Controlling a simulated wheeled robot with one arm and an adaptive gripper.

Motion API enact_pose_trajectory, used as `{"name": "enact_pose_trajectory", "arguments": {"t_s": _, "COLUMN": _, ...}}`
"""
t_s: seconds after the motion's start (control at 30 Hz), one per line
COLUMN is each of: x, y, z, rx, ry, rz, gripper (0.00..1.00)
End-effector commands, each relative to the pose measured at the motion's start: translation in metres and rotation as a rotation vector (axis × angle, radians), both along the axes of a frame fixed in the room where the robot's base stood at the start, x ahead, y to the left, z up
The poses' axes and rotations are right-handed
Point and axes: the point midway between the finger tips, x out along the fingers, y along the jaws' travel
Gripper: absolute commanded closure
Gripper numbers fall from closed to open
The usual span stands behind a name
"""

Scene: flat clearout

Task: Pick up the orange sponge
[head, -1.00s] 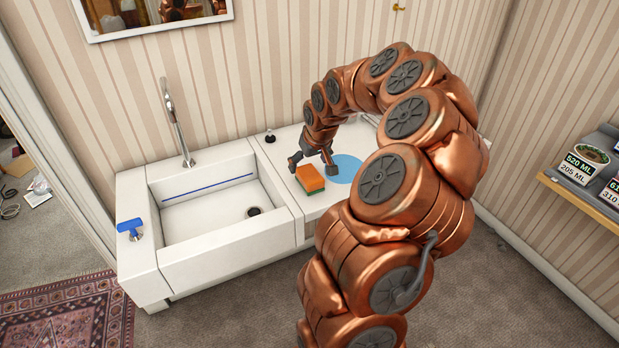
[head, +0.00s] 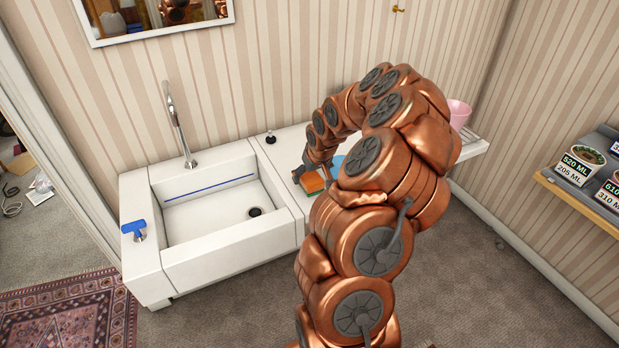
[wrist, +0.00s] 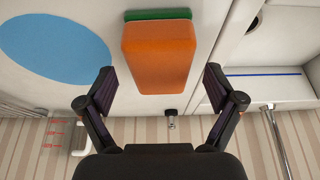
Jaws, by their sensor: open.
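The orange sponge (head: 313,183) with a green layer lies on the white counter to the right of the sink. In the wrist view the sponge (wrist: 158,55) is upper centre, ahead of and between the two fingertips. My gripper (wrist: 158,88) is open and empty, with one finger on each side of the sponge's near end. In the head view my gripper (head: 311,172) is at the sponge, and my arm hides part of it. I cannot tell whether the fingers touch the sponge.
A blue disc (wrist: 52,50) lies on the counter beside the sponge. The white sink (head: 215,212) with a tall faucet (head: 178,125) is to the left. A small dark-topped stopper (head: 270,137) stands behind. A pink container (head: 459,114) is at the far right.

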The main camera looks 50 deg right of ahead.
Motion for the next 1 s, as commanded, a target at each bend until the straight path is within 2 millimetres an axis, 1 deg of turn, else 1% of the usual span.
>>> {"name": "enact_pose_trajectory", "arguments": {"t_s": 0.23, "x": 0.007, "y": -0.002, "z": -0.018, "rx": 0.001, "ry": 0.004, "rz": 0.001, "gripper": 0.08}}
{"name": "enact_pose_trajectory", "arguments": {"t_s": 0.33, "x": 0.008, "y": -0.002, "z": -0.021, "rx": 0.0, "ry": 0.002, "rz": 0.001, "gripper": 0.08}}
{"name": "enact_pose_trajectory", "arguments": {"t_s": 0.53, "x": 0.008, "y": -0.003, "z": -0.021, "rx": 0.0, "ry": 0.001, "rz": 0.001, "gripper": 0.09}}
{"name": "enact_pose_trajectory", "arguments": {"t_s": 1.0, "x": 0.008, "y": -0.003, "z": -0.021, "rx": 0.0, "ry": 0.0, "rz": 0.001, "gripper": 0.58}}
